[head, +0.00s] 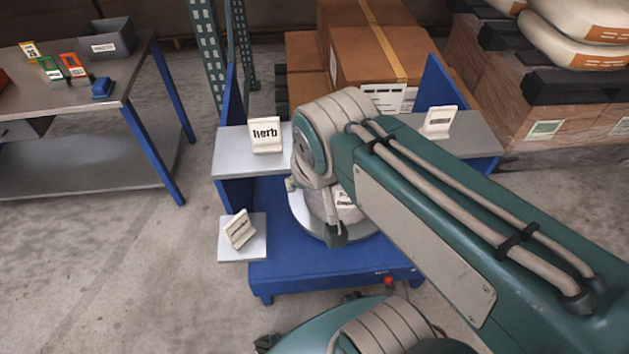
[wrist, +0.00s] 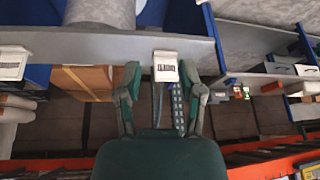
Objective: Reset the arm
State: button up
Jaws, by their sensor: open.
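My arm reaches across the right of the head view, over the blue weighing stand (head: 330,278). My gripper (head: 315,212) is over the middle of the stand, partly hidden by my own arm. In the wrist view my gripper (wrist: 163,92) has its two fingers spread apart with nothing held between them. A white sign block (wrist: 165,68) shows beyond the fingers at a grey shelf edge. In the head view a white block marked "herb" (head: 265,135) stands on the stand's left grey shelf (head: 228,160).
Another white block (head: 439,122) is on the right shelf (head: 474,138), and a tilted one (head: 239,230) on a low plate (head: 257,249). A round pan (head: 297,207) is under my gripper. Cartons (head: 385,55) stand behind. A workbench (head: 125,72) is left; floor (head: 110,260) is clear.

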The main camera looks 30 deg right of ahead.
jog(key=shift+s+d+r+n+t, duration=0.15)
jog(key=shift+s+n, duration=0.2)
jog(key=shift+s, duration=0.15)
jog(key=shift+s+d+r+n+t, duration=0.1)
jog(key=shift+s+r+n+t, duration=0.05)
jog(key=shift+s+n, duration=0.3)
dwell(0.6)
